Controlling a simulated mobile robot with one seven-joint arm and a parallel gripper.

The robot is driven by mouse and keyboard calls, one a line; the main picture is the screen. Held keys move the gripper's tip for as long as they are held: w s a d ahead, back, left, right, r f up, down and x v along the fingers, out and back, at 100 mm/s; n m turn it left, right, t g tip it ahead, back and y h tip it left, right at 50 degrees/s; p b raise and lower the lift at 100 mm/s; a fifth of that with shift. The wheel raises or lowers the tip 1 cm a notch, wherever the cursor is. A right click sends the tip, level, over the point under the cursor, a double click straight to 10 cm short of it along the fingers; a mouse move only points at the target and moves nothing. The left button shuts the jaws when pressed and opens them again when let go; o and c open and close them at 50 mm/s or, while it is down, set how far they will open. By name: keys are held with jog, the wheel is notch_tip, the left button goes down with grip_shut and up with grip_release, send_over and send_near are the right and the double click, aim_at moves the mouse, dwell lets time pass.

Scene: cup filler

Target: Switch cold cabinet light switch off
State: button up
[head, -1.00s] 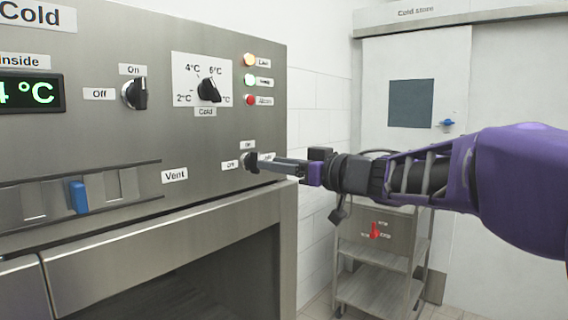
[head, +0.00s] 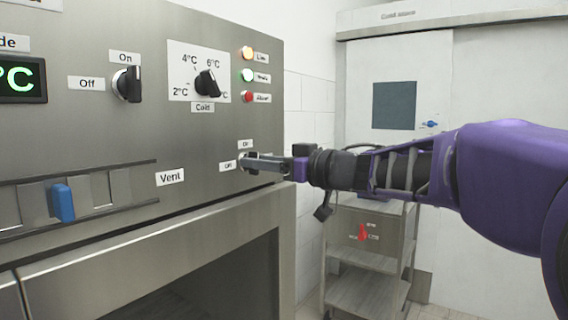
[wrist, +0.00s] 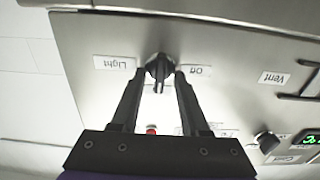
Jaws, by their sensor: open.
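The cold cabinet light switch is a small black rotary knob (wrist: 159,66) with a raised grip. In the wrist view, which is upside down, it sits between an "Off" label and a "Light" label. My gripper (wrist: 162,78) is open, with one fingertip on each side of the knob; I cannot tell whether they touch it. In the head view my gripper (head: 247,163) reaches in from the right and its fingers mostly cover the knob. An "Off" label (head: 228,166) lies left of it and an "On" label (head: 245,144) above it. The knob's exact setting is unclear.
The same steel panel carries a larger On/Off knob (head: 128,84), a temperature dial (head: 206,83), three indicator lamps (head: 248,75) and a blue vent slider (head: 62,203). A shelf trolley (head: 368,290) stands behind my arm, before a white cold store door (head: 405,160).

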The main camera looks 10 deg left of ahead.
dwell(0.3)
grip_shut()
dwell(0.5)
jog(key=shift+s+a+f+n+b, duration=0.15)
jog(key=shift+n+b, duration=0.65)
jog(key=shift+n, duration=3.65)
jog(key=shift+s+d+f+n+b, duration=0.1)
jog(key=shift+n+b, duration=0.7)
jog(key=shift+n, duration=3.65)
